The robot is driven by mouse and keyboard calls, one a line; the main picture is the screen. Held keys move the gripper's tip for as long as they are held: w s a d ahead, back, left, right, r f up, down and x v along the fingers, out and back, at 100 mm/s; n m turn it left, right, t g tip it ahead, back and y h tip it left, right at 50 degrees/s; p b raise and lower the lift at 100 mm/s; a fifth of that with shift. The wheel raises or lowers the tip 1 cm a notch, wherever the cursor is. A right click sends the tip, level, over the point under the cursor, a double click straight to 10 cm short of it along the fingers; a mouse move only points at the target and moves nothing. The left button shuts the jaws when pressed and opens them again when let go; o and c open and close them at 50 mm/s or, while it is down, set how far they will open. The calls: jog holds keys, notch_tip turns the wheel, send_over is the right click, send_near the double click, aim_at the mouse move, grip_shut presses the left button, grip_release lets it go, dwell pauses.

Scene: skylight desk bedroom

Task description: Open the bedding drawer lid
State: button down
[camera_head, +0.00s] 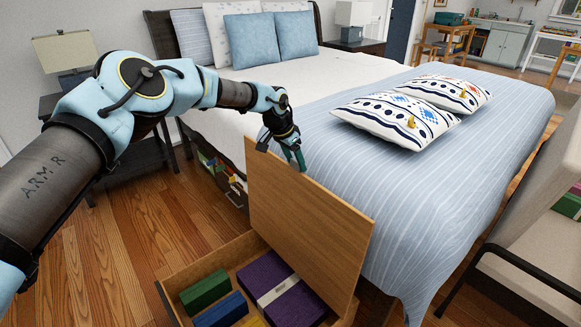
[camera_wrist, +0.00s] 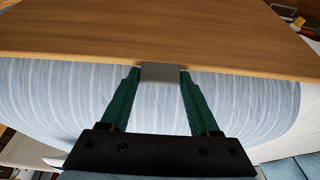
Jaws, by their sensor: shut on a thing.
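The wooden bedding drawer lid (camera_head: 305,225) stands raised and steeply tilted beside the bed, above the open drawer (camera_head: 170,290) at the bottom. My gripper (camera_head: 298,160) is at the lid's upper edge. In the wrist view the lid (camera_wrist: 150,30) fills the top, with a grey tab handle (camera_wrist: 160,73) on its edge. The green fingers of my gripper (camera_wrist: 160,85) close on the two sides of this handle. The drawer holds a green box (camera_head: 204,291), a blue box (camera_head: 221,311) and a purple box (camera_head: 280,290) with a pale band.
The bed (camera_head: 390,190) with a striped blue cover stands right behind the lid. Two patterned pillows (camera_head: 395,115) lie on it. A chair (camera_head: 535,240) stands at the right. A nightstand with a lamp (camera_head: 67,55) is at the back left. Wooden floor (camera_head: 130,240) is clear at left.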

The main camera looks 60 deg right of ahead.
jog(key=shift+s+d, duration=0.1)
jog(key=shift+c, duration=0.6)
grip_release()
jog(key=b+v, duration=0.2)
jog(key=v, duration=0.8)
jog(key=shift+r, duration=0.35)
